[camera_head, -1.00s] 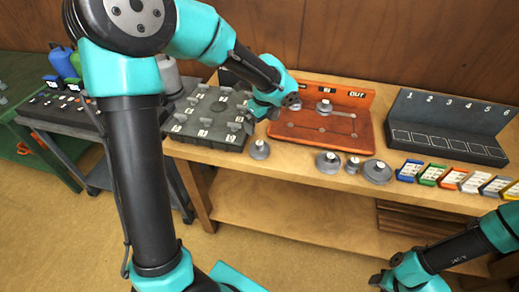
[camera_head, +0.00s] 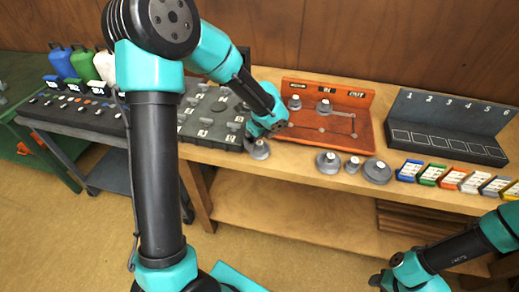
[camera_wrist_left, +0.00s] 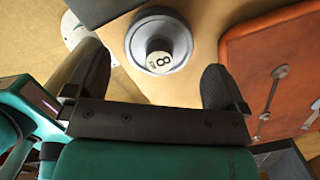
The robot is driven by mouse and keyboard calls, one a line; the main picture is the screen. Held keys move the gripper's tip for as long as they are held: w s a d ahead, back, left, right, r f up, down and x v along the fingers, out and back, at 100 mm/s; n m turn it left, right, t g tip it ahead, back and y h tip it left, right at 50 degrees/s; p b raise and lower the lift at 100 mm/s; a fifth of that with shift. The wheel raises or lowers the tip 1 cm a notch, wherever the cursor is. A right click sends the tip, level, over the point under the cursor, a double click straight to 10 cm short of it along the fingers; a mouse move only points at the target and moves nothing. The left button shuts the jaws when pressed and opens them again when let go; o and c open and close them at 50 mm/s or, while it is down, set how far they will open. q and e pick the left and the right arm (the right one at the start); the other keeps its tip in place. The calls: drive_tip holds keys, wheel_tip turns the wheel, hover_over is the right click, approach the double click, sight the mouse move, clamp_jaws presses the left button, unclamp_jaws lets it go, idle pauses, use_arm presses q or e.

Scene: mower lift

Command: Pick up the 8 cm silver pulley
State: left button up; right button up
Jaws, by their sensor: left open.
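A silver pulley (camera_head: 259,152) stands on the near edge of the wooden bench. In the left wrist view it is a wide grey disc (camera_wrist_left: 133,52) with a raised hub marked 8. My left gripper (camera_head: 261,131) is just above it, open and empty, and hides part of it in the head view. In the wrist view the pulley shows between the two finger lines; I cannot tell whether they touch it. My right gripper (camera_head: 382,279) is low at the right, in front of the bench, and its jaws are unclear.
More silver pulleys (camera_head: 328,162) stand on the bench edge to the right, and two sit on the orange board (camera_head: 345,143) behind. A dark numbered tray (camera_head: 209,131) is at the left, a slotted rack (camera_head: 447,125) and colored boxes (camera_head: 432,174) at the right.

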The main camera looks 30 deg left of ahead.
sight(260, 143)
use_arm(q)
drive_tip(key=shift+f, duration=2.25)
drive_tip(key=shift+c, duration=0.5)
drive_tip(key=c, duration=0.8)
